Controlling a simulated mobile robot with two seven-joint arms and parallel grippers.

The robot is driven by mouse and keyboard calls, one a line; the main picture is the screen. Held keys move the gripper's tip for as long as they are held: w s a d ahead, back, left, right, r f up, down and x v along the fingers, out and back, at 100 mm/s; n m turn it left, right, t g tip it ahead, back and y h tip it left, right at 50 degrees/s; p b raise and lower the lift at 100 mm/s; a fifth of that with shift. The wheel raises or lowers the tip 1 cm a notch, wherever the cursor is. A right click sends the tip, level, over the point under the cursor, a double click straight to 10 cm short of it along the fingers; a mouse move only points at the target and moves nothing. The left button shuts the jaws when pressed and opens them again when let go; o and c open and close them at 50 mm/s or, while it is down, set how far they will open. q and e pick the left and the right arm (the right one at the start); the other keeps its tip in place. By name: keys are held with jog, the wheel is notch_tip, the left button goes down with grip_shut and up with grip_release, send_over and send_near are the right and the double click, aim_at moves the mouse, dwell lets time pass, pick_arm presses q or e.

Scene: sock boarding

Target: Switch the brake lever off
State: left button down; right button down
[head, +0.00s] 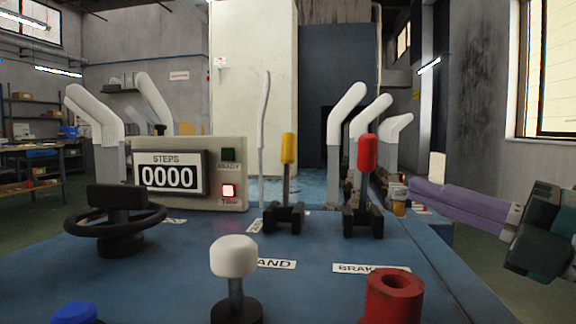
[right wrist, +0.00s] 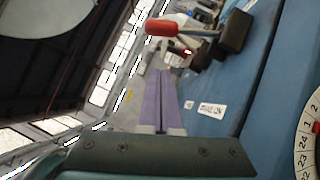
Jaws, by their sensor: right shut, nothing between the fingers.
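The brake lever (head: 367,153) has a red grip on a metal stem and stands upright in a black bracket (head: 363,220) on the blue machine top. A white label reading "BRAK", its end hidden, lies in front of it. In the right wrist view the red grip (right wrist: 175,27) is beyond the fingertips. My right gripper (head: 412,188), with long purple fingers, comes in from the right. In the right wrist view its fingers (right wrist: 160,73) are shut together with nothing between them. In the head view they point at the lever from its right, apart from it. My left gripper is not in view.
A yellow lever (head: 288,148) stands left of the brake lever. A white knob (head: 234,256) and a red hollow cylinder (head: 391,297) are nearer. A handwheel (head: 115,216) and a counter box (head: 190,174) reading 0000 are at left. White curved sock forms stand behind.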

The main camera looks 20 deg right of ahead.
aim_at(365, 180)
jog(key=w+r, duration=0.2)
jog(key=w, duration=0.5)
jog(key=shift+b, duration=0.3)
jog(key=shift+r, duration=0.1)
